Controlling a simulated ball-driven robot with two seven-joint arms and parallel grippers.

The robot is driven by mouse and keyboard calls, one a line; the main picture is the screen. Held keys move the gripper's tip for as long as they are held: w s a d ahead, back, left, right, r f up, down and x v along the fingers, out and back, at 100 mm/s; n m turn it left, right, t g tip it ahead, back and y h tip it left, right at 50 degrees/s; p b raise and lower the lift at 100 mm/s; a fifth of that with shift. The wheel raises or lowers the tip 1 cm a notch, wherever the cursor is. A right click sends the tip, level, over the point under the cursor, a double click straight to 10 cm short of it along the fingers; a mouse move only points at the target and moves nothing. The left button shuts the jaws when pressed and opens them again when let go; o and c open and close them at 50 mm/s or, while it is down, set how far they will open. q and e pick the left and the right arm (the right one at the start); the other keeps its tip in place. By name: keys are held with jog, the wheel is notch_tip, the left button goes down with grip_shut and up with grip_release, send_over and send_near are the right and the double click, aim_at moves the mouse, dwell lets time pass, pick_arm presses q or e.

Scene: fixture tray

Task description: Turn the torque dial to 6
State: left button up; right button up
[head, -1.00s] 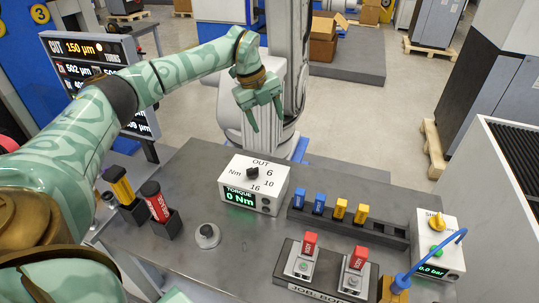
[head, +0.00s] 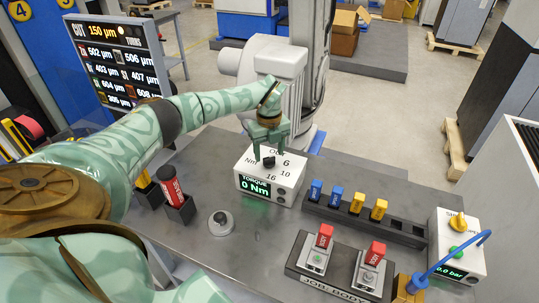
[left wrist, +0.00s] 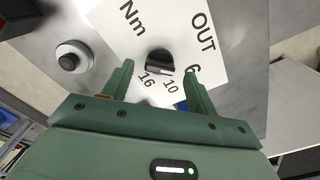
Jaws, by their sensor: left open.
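The torque box (head: 250,172) is white, with OUT, 6, 10 and 16 printed round a black dial (head: 268,162) on its top. Its green display reads 0 Nm. The dial also shows in the left wrist view (left wrist: 159,62); I cannot tell surely which mark it points to. My left gripper (head: 268,154) is open and points down over the dial. In the left wrist view its fingertips (left wrist: 159,68) appear on either side of the dial, with a gap to each side. Whether they are down at dial height is unclear. My right gripper is out of view.
Right of the box is a dark rack (head: 335,208) with blue and yellow pieces. In front is a job board (head: 335,277) with red-topped pieces. A round grey knob (head: 221,223) and a holder with a red tool (head: 172,188) stand left. A pressure box (head: 457,232) stands far right.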

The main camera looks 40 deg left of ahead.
pick_arm(q)
jog(key=shift+f, duration=0.85)
jog(key=c, duration=1)
jog(key=shift+r+m+p, duration=0.2)
jog(key=shift+m+p, duration=0.15)
jog(key=shift+m, duration=0.15)
jog(key=shift+f+m, duration=0.15)
jog(key=shift+m, duration=0.15)
jog(key=o, duration=1)
